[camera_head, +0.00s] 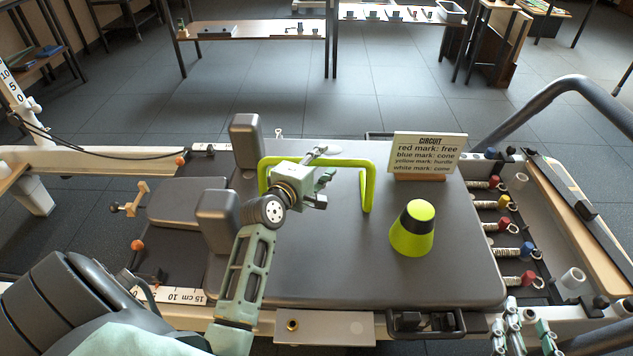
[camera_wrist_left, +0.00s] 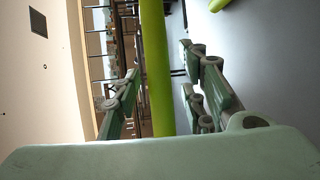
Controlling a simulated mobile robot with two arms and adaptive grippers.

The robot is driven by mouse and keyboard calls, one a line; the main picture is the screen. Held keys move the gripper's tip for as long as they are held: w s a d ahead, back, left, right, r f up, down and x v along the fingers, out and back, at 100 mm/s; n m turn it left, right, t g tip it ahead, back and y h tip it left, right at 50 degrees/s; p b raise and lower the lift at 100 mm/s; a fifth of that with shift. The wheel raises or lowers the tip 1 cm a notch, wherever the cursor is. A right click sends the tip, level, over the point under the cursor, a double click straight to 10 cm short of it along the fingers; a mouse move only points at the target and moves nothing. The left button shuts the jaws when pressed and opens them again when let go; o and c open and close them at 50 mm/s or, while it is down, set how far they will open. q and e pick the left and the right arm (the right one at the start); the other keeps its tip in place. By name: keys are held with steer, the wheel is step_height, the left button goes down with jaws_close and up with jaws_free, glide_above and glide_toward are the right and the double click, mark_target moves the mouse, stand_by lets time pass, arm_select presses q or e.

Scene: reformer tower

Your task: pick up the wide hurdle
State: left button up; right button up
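The wide hurdle (camera_head: 368,185) is a lime-green frame standing upright on the grey padded platform (camera_head: 330,270). My left gripper (camera_head: 322,166) is at the middle of its top bar, hiding part of it. In the left wrist view the green bar (camera_wrist_left: 156,70) runs between the two fingers of the left gripper (camera_wrist_left: 162,88), with a gap on each side. The left gripper is open and not closed on the bar. My right gripper (camera_head: 523,328) is at the bottom right edge, fingers apart, with nothing seen between them; its lower part is cut off.
Grey shoulder blocks (camera_head: 245,142) rise at the left. Springs with coloured marks (camera_head: 497,204) line the right side. The platform's front middle is clear.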

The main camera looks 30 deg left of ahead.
arm_select(q)
jaws_close()
steer(key=shift+r, duration=0.1)
stand_by(0.6)
